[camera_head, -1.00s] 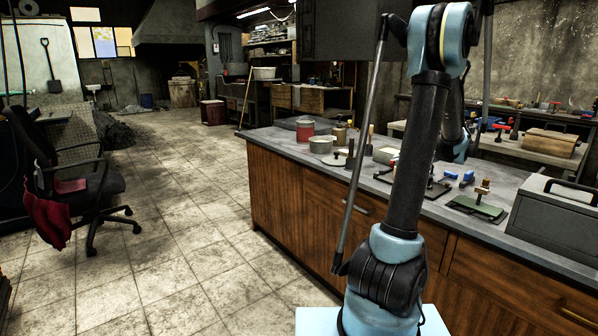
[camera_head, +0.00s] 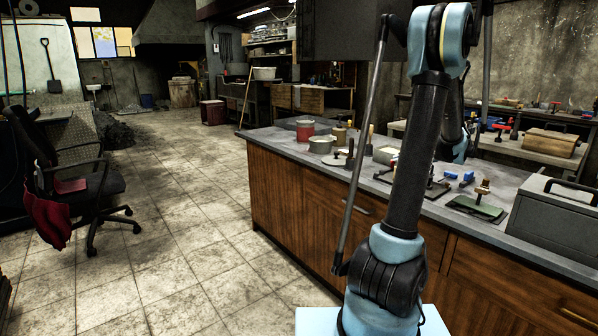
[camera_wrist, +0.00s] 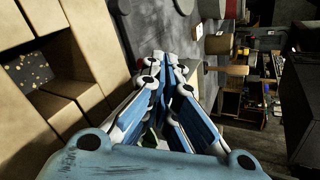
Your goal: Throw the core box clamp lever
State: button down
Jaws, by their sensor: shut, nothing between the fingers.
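My gripper (camera_wrist: 168,66) is in the wrist view, its blue and white fingers closed together with nothing between them. In the head view my arm hides the gripper. Large tan blocks (camera_wrist: 75,70) with a dark speckled recess lie close to the left of the fingers in the wrist view, apart from them. I cannot tell whether they are the core box. In the head view a dark fixture (camera_head: 437,190) on the bench is partly hidden behind my arm. I cannot make out the clamp lever in either view.
The grey-topped wooden bench (camera_head: 290,195) holds a red can (camera_head: 305,131), a grey pot (camera_head: 320,145), blue pieces (camera_head: 466,178), a green plate with a wooden knob (camera_head: 480,203) and a grey case (camera_head: 555,212). A chair (camera_head: 95,185) stands left. Tiled floor between is clear.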

jog(key=shift+w+a, duration=0.1)
jog(key=shift+w+a+f, duration=0.2)
jog(key=shift+w+f, duration=0.05)
jog(key=shift+w, duration=0.05)
